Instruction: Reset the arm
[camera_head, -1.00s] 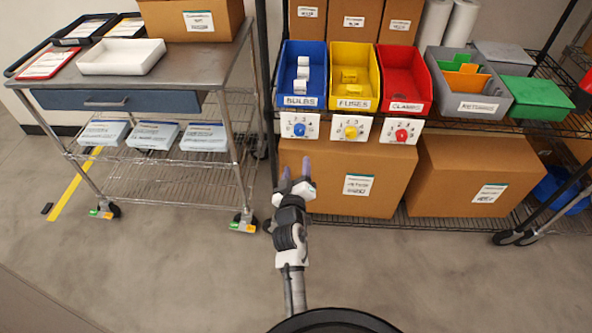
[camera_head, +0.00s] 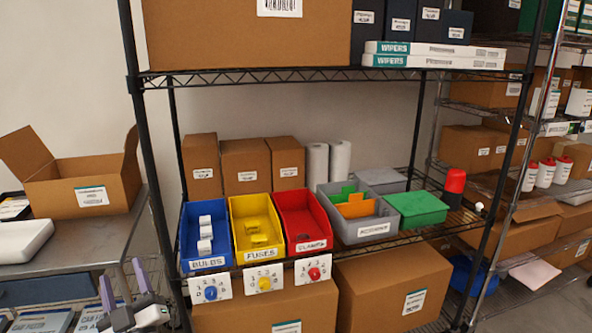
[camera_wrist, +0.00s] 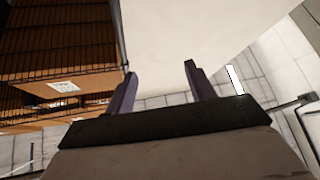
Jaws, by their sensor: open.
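My gripper (camera_head: 122,296) shows at the lower left of the head view, in front of the cart and left of the shelf's bins. Its two purple fingers stand apart and point up. In the wrist view my gripper (camera_wrist: 158,85) is open with nothing between its fingers. The rest of my arm is mostly below the head view's edge.
A wire shelf holds a blue bin (camera_head: 205,236), a yellow bin (camera_head: 255,226), a red bin (camera_head: 302,221) and a grey bin (camera_head: 358,212). Dial cards (camera_head: 263,279) hang below them. A metal cart (camera_head: 90,240) with an open carton (camera_head: 85,187) stands at left.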

